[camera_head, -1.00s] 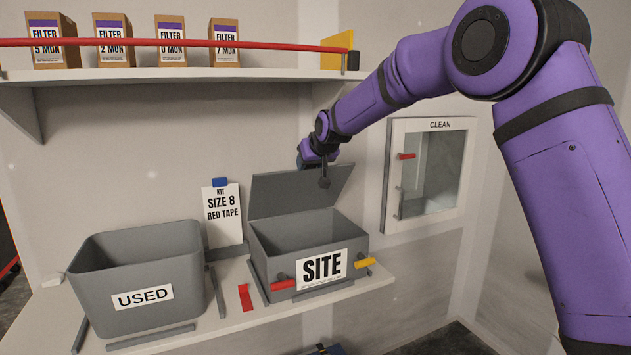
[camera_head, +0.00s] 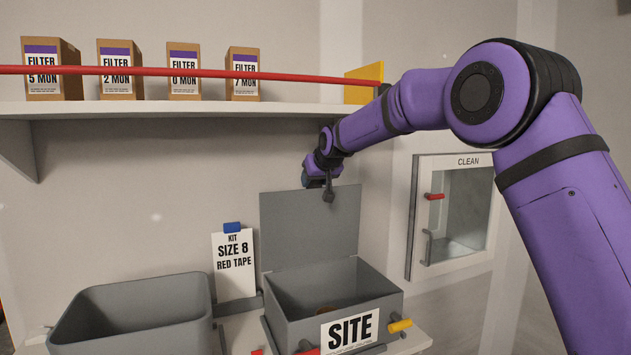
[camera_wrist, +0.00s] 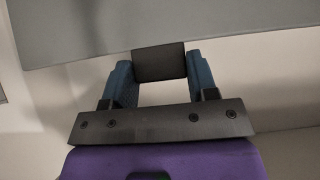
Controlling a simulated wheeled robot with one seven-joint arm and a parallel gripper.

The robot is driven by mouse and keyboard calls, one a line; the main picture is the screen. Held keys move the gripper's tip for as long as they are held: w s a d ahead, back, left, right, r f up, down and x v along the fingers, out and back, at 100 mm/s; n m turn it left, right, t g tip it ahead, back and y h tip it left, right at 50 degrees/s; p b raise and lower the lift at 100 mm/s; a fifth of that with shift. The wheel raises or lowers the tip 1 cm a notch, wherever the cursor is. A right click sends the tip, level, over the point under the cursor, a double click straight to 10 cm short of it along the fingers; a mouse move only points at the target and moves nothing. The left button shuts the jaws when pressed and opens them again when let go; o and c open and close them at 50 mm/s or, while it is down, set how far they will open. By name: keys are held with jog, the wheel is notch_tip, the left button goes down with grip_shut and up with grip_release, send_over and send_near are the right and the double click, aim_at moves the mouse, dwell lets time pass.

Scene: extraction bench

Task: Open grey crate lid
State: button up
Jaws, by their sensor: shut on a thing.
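The grey crate (camera_head: 290,303) marked SITE stands on the lower shelf. Its lid (camera_head: 311,228) is raised and stands nearly upright at the crate's back. My gripper (camera_head: 324,184) is at the lid's top edge. In the wrist view my gripper's two blue fingers (camera_wrist: 158,80) are shut on a dark tab (camera_wrist: 158,62) at the edge of the grey lid (camera_wrist: 90,30). The crate's inside is partly visible, with a small brownish thing (camera_head: 326,310) on its floor.
A grey bin (camera_head: 130,312) stands to the left of the crate. A kit card (camera_head: 234,266) stands behind, between them. The upper shelf (camera_head: 180,109) with filter boxes and a red rail is above. A CLEAN cabinet (camera_head: 417,225) is on the right wall.

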dwell(0.3)
jog(key=o, duration=1.3)
jog(key=v, duration=1)
jog(key=shift+s+d+r, duration=0.1)
jog(key=shift+s+r, duration=0.15)
jog(key=shift+s+d, duration=0.1)
